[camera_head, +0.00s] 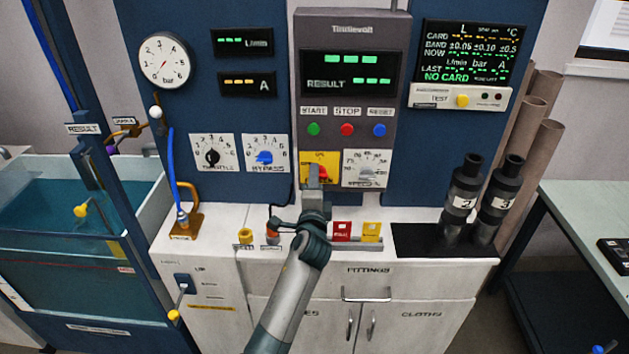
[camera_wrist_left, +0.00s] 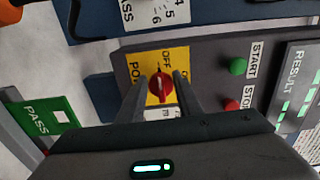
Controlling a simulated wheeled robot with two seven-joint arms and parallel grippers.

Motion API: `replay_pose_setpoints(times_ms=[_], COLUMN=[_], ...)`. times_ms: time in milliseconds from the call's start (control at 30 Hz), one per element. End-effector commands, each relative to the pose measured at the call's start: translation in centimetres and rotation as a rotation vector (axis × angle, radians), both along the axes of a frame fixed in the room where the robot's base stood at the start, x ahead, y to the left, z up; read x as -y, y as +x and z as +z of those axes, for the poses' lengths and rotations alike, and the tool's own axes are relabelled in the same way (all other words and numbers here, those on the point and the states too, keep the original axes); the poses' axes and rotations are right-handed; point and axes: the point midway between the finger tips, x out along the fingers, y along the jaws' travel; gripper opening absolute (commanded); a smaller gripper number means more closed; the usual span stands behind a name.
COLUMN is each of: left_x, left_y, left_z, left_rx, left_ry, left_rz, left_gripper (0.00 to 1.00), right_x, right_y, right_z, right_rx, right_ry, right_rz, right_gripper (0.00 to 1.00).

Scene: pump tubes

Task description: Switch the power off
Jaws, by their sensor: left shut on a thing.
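The power switch is a red rotary knob (camera_wrist_left: 161,88) on a yellow plate (camera_head: 307,160) low on the grey control panel (camera_head: 350,29). In the left wrist view the plate reads OFF above the knob, with another label partly hidden at the right. My left gripper (camera_wrist_left: 161,100) is shut on the red knob, one finger on each side. In the head view my left gripper (camera_head: 315,180) covers part of the knob and plate. The knob's exact setting is hard to read. The panel display (camera_head: 348,70) is lit green. My right gripper is not in view.
Green START (camera_head: 313,129), red STOP (camera_head: 347,130) and blue RESET (camera_head: 379,130) buttons sit just above the plate. A white dial plate (camera_head: 367,169) is right beside it. Below, red (camera_head: 342,231) and yellow (camera_head: 372,231) cards stand on the bench. Two black cylinders stand at right.

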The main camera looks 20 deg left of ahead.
Motion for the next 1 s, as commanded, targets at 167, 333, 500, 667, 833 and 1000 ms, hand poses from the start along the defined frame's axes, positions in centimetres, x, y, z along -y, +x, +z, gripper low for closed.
replay_pose_setpoints(times_ms=[167, 333, 500, 667, 833, 1000], left_x=[0.0, 0.0, 0.0, 0.3, 0.9, 1.7], left_y=[0.0, 0.0, -0.1, -1.0, -3.0, -6.0], left_z=[0.0, 0.0, -0.1, -0.2, -0.2, -0.3], left_rx=[0.000, 0.000, -0.001, -0.001, 0.000, 0.000], left_ry=[0.001, 0.001, 0.002, 0.002, 0.000, -0.001], left_rz=[0.001, 0.000, 0.000, 0.000, -0.001, -0.001], left_gripper=[0.50, 0.50, 0.50, 0.50, 0.50, 0.50], right_x=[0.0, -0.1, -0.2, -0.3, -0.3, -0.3], right_y=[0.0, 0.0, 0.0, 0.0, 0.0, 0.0], right_z=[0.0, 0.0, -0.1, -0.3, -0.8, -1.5], right_rx=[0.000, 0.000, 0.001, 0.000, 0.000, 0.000], right_ry=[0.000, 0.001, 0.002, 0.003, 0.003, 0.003], right_rz=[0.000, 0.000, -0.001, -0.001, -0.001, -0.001], right_gripper=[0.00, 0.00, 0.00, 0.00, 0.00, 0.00])
